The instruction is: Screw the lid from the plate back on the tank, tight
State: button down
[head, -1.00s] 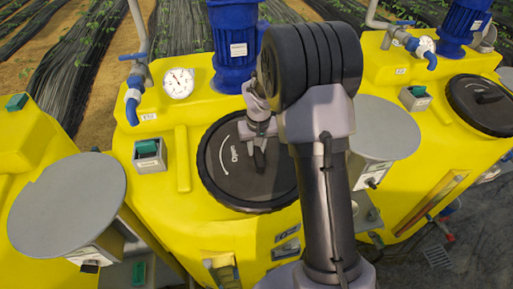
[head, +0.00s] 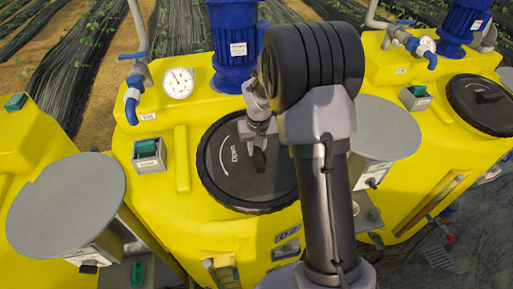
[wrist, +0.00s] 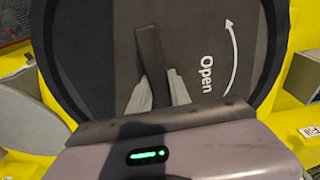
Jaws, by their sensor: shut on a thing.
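The black round lid (head: 222,180) lies on the mouth of the middle yellow tank (head: 200,238). It looks level; how tight it sits I cannot tell. Its raised grip bar (wrist: 150,50) runs across the middle, beside the word "Open" and a curved arrow. My gripper (head: 257,143) is over the lid's centre and shut on this bar. The wrist view shows its two pale fingers (wrist: 158,92) on either side of the bar. My arm hides the lid's right edge in the head view. The left grey round plate (head: 66,205) is empty.
Another grey plate (head: 386,126), also bare where visible, stands right of my arm. A blue motor (head: 232,45) and a gauge (head: 179,82) rise behind the lid. The right tank has its own black lid (head: 484,103). A green switch (head: 147,146) is left of the lid.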

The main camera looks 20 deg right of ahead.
jog(key=shift+w+f+b, duration=0.2)
jog(key=shift+f+b, duration=0.9)
jog(key=shift+b, duration=0.2)
dwell(0.8)
jog(key=c, duration=1.1)
grip_release()
jog(key=shift+s, duration=0.1)
jog(key=o, duration=0.3)
jog(key=shift+c, duration=0.4)
grip_shut()
